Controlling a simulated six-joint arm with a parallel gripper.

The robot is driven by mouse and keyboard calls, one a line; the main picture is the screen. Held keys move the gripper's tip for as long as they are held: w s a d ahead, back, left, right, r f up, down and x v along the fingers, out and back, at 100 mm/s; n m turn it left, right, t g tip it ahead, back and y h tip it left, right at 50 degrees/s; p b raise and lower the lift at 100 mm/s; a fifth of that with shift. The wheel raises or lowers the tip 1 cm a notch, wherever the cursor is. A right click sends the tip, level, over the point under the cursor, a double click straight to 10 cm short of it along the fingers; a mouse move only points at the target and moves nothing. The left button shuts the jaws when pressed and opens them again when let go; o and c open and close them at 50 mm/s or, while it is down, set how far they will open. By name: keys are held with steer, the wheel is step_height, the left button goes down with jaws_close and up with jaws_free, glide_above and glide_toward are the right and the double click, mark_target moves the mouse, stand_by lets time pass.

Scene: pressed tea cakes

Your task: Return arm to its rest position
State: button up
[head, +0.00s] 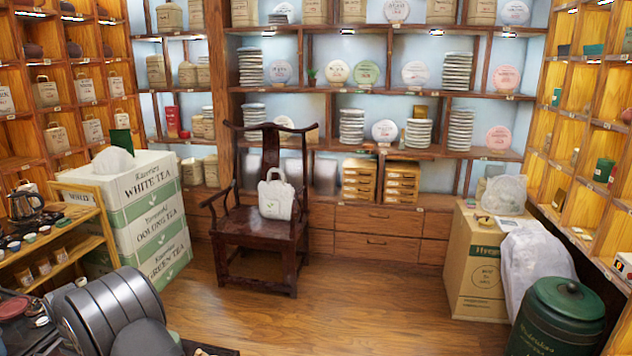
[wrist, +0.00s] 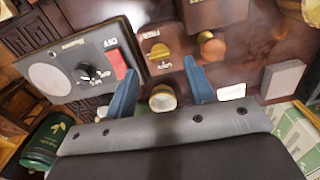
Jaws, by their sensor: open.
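My gripper (wrist: 161,66) shows in the wrist view with its two blue fingers spread apart and nothing held between them. It hangs above a dark brown table top (wrist: 222,45). A small round yellowish cup (wrist: 162,98) appears between the fingers in the picture, nearer the gripper's base; I cannot tell its distance from them. A wooden block (wrist: 165,48) with a yellow knob lies beyond the fingertips. A dark panel (wrist: 85,67) with a dial and a red part lies left of the left finger. In the head view I cannot make out the fingers.
In the head view, stacked tea boxes (head: 140,210) and a low rack (head: 55,240) stand at the left. A dark wooden chair (head: 262,232) holds a white bag (head: 276,195). A cardboard box (head: 474,265) and green canister (head: 557,318) stand right. The middle floor is clear.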

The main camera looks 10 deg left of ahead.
step_height(320, 180, up, 14)
step_height(320, 180, down, 18)
steer(key=shift+r, duration=0.25)
steer(key=shift+f, duration=0.25)
steer(key=n, duration=0.8)
steer(key=shift+r, duration=0.1)
steer(key=n, duration=0.5)
steer(key=shift+n, duration=2)
